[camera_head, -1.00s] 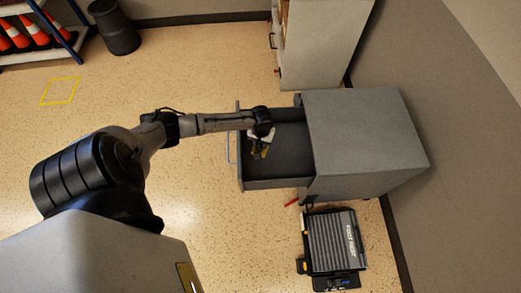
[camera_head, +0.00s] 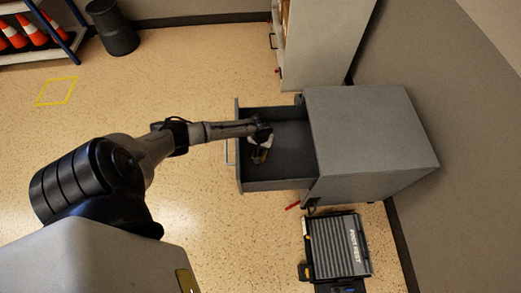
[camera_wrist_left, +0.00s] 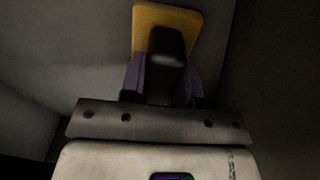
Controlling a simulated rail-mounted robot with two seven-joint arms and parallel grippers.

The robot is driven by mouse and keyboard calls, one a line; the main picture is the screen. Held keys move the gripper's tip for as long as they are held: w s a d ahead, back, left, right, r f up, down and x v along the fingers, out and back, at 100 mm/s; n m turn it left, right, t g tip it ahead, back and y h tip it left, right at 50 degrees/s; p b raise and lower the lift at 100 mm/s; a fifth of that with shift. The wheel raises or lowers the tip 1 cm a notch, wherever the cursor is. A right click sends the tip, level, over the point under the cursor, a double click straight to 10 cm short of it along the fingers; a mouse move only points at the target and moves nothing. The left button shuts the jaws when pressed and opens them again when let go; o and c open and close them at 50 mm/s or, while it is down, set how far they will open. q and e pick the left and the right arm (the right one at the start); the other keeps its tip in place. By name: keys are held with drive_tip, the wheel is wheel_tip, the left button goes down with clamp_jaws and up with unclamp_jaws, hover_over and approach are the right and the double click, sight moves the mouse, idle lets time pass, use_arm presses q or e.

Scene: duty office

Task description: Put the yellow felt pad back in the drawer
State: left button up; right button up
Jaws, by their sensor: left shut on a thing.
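The yellow felt pad (camera_wrist_left: 188,22) shows in the left wrist view at the top, between the purple-sided fingers of my left gripper (camera_wrist_left: 163,70). My left gripper (camera_head: 258,150) is shut on the pad, inside the outline of the open drawer (camera_head: 290,133). I cannot tell whether the pad touches the drawer floor. The drawer is pulled out to the left from the grey cabinet (camera_head: 370,135). My right gripper is not in view.
A black and grey case (camera_head: 338,248) stands on the floor below the cabinet. A tall cabinet (camera_head: 325,45) stands behind it. A dark bin (camera_head: 113,28) and a rack of orange cones (camera_head: 30,32) are at top left. The floor left of the drawer is clear.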

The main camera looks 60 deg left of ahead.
use_arm(q)
drive_tip(key=shift+f, duration=0.6)
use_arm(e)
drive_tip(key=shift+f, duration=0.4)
use_arm(q)
drive_tip(key=shift+f, duration=0.15)
drive_tip(key=o, duration=1)
drive_tip(key=shift+c, duration=0.2)
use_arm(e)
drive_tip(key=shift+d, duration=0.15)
